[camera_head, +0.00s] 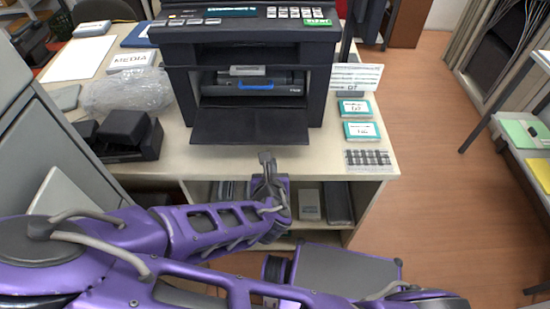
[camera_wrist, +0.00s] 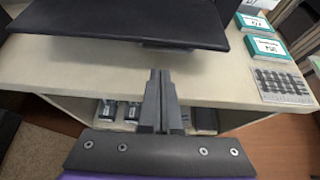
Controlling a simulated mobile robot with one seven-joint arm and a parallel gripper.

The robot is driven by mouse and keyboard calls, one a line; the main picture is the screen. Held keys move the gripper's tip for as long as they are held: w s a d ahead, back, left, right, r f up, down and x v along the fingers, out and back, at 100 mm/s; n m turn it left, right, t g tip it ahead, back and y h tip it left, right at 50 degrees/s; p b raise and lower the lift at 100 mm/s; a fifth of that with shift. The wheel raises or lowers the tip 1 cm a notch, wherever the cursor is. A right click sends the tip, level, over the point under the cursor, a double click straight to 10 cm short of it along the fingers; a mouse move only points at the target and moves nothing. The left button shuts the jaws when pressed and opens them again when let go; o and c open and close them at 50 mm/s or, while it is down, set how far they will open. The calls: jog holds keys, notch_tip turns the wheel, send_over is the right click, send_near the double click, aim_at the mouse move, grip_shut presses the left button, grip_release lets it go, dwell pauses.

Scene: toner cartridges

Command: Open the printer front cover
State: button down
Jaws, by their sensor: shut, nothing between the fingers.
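The dark printer (camera_head: 262,50) stands on the cream table in the head view. Its front cover (camera_head: 249,125) is folded down and juts forward over the tabletop. The open bay shows a cartridge (camera_head: 255,84) with a blue handle. In the wrist view the lowered cover (camera_wrist: 125,22) fills the upper left as a dark flat panel. My gripper (camera_head: 266,158) is in front of the cover, near the table's front edge, and apart from the cover. In the wrist view my gripper (camera_wrist: 160,76) is shut and empty, its fingers together.
Teal-labelled boxes (camera_head: 361,131) and a sign (camera_head: 356,77) stand right of the printer. A black device (camera_head: 125,134) and a clear plastic bag (camera_head: 127,92) are on the left. Shelves under the table (camera_head: 375,163) hold boxes. Floor is clear on the right.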

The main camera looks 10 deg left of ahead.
aim_at(272, 143)
jog(key=b+x, duration=0.5)
jog(key=x, duration=0.3)
jog(key=shift+f, duration=0.15)
jog(key=shift+w, duration=0.35)
jog(key=r+p, duration=0.1)
jog(key=p, duration=0.1)
jog(key=shift+r+g+p, duration=0.2)
jog(key=shift+g+p, duration=0.1)
jog(key=shift+p, duration=0.05)
jog(key=r+p, duration=0.1)
jog(key=p, duration=0.2)
jog(key=r+g+p, duration=0.1)
jog(key=p, duration=0.1)
jog(key=shift+s+r+g+h+p, duration=0.15)
jog(key=shift+s+g+h+p, duration=0.15)
jog(key=shift+p, duration=0.1)
jog(key=shift+r+p, duration=0.35)
jog(key=shift+p, duration=0.1)
jog(key=shift+r, duration=0.1)
